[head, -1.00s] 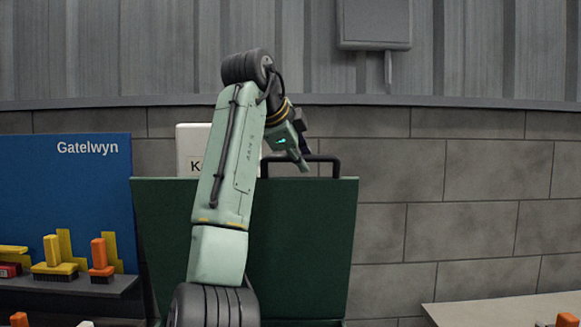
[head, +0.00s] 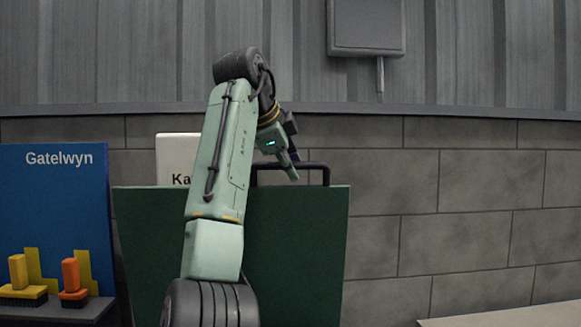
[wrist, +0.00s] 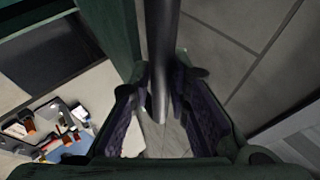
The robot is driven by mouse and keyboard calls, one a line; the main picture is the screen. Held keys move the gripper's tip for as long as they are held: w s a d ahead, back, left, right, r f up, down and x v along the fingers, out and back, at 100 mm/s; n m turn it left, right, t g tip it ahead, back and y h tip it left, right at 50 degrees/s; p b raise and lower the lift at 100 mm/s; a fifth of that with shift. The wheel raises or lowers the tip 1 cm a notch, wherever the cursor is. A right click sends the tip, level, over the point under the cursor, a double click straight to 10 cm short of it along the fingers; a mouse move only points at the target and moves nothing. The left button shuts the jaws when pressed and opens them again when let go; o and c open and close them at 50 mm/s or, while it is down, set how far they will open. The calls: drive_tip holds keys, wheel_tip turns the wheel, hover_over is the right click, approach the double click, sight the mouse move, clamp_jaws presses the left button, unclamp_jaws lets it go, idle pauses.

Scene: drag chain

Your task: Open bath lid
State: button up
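The dark green bath lid (head: 295,250) stands upright in the head view, with its broad face toward me. A black bar handle (head: 327,172) rises from its top edge. My gripper (head: 292,172) is at this handle, in front of its top bar. In the wrist view, the dark handle bar (wrist: 163,40) runs between the two purple-padded fingers of my gripper (wrist: 162,85). The fingertips lie close against both sides of the bar, and the gripper looks shut on it. The bath's inside is not visible in the head view.
A blue Gatelwyn board (head: 55,210) stands at left, with yellow and orange brushes on a shelf (head: 70,312). A white sign (head: 176,150) is behind the lid. A block wall (head: 470,190) closes the back. A pale surface (head: 500,312) is at lower right.

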drive_tip(key=o, duration=0.4)
drive_tip(key=shift+c, duration=0.2)
drive_tip(key=v, duration=0.7)
drive_tip(key=shift+s+r, duration=0.15)
drive_tip(key=shift+a, duration=0.2)
